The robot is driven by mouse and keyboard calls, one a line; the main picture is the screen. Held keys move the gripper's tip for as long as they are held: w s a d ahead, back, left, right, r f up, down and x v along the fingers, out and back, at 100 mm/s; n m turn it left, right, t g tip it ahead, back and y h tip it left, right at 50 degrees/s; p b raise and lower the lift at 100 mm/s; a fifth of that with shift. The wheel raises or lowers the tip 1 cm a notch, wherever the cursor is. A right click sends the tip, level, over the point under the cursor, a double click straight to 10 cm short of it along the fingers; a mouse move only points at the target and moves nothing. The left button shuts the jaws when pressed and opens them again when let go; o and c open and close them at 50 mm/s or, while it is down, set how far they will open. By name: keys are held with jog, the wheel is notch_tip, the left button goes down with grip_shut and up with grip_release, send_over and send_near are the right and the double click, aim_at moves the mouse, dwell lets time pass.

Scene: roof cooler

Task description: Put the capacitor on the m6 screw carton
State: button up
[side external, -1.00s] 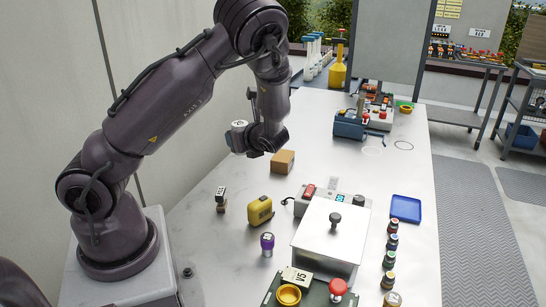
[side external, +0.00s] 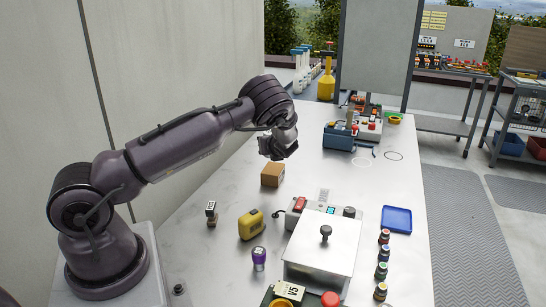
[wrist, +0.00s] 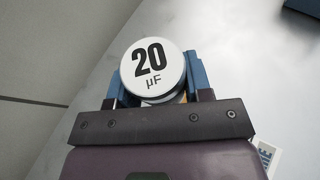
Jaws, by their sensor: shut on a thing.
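The capacitor (wrist: 155,70) is a short round can with a white top marked "20 µF" in the wrist view. My gripper (wrist: 156,84) is shut on it, one blue finger on each side. In the side external view my gripper (side external: 270,150) is just above and beyond the brown cardboard carton (side external: 272,175), and the capacitor cannot be made out there. The carton sits on the bench, its top bare; I cannot read any label on it. A sliver of tan shows under the capacitor in the wrist view, and I cannot tell what it is.
A yellow case (side external: 251,225), a small labelled block (side external: 211,212) and a purple-topped jar (side external: 259,258) stand nearer the camera. A metal box with a knob (side external: 320,250), a blue tray (side external: 397,219) and several small jars are to the right. Bench around the carton is clear.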

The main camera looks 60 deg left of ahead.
jog(key=shift+w+a+f, duration=0.35)
jog(key=shift+w+f, duration=0.05)
jog(key=shift+f, duration=0.2)
jog(key=shift+w+a+f, duration=0.3)
jog(key=shift+w+f, duration=0.05)
jog(key=shift+f, duration=1.7)
jog(key=shift+f, duration=0.2)
jog(key=o, duration=1)
jog(key=shift+c, duration=0.2)
